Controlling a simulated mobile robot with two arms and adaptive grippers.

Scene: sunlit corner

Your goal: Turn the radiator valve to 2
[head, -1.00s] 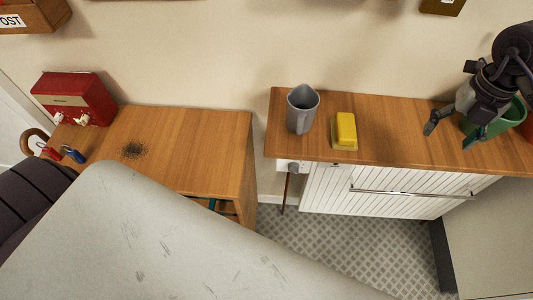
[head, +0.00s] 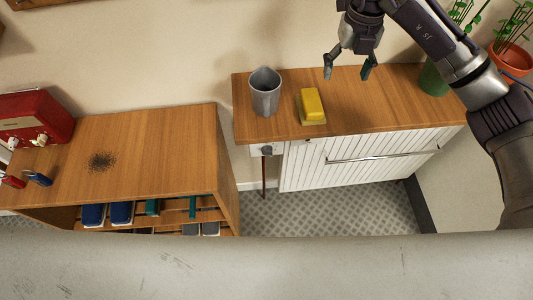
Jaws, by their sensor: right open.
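The radiator valve (head: 266,150) is a small grey knob at the left end of the white slatted radiator front (head: 330,162), just under the wooden top, with a dark pipe (head: 264,178) running down to the floor. Its markings are too small to read. My right gripper (head: 348,72) is open and empty, fingers pointing down, near the back edge of the wooden top. It is up and to the right of the valve, well apart from it. My left gripper is not in view.
A grey mug (head: 265,92) and a yellow block on a dish (head: 312,104) stand on the wooden top (head: 390,105). Potted plants (head: 508,62) are at the right. A wooden shelf unit (head: 160,140) with a red radio (head: 36,118) stands left, with a floor gap between.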

